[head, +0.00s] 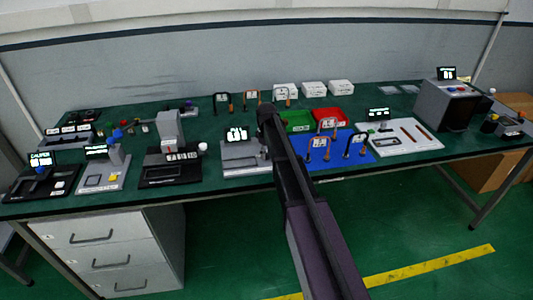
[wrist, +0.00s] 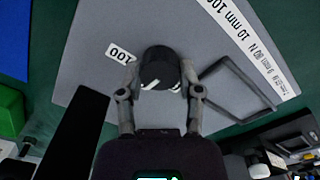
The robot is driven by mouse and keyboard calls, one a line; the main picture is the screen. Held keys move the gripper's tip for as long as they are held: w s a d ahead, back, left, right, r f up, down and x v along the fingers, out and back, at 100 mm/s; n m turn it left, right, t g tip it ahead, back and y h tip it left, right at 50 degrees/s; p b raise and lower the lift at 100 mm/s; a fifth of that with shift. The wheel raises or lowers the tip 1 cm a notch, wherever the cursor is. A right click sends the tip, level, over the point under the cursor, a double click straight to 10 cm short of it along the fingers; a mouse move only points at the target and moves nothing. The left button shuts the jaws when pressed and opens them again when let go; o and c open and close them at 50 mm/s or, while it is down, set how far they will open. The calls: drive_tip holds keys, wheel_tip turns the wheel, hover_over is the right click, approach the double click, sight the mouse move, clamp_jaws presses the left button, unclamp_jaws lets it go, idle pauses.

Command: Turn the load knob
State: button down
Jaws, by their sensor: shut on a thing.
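The load knob (wrist: 160,70) is a dark round knob with a white mark, on a grey plate (wrist: 95,55) in the wrist view. My gripper (wrist: 159,78) has one finger on each side of the knob and is shut on it. A white label reading 100 (wrist: 120,54) lies beside the knob. In the head view the grey device (head: 238,163) with a small lit display (head: 237,134) stands near the table's front edge. My arm covers its right side there, and hides the knob and fingers.
A dark rectangular frame (wrist: 238,88) and a long printed label strip (wrist: 250,45) lie right of the knob. In the head view, a blue mat (head: 338,158), green bin (head: 297,121) and red bin (head: 333,117) stand right of my arm. Another device (head: 168,165) stands to the left.

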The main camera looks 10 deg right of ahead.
drive_tip(key=m, duration=1.1)
drive_tip(key=shift+d, duration=0.15)
idle(0.4)
drive_tip(key=shift+c, duration=1.3)
unclamp_jaws()
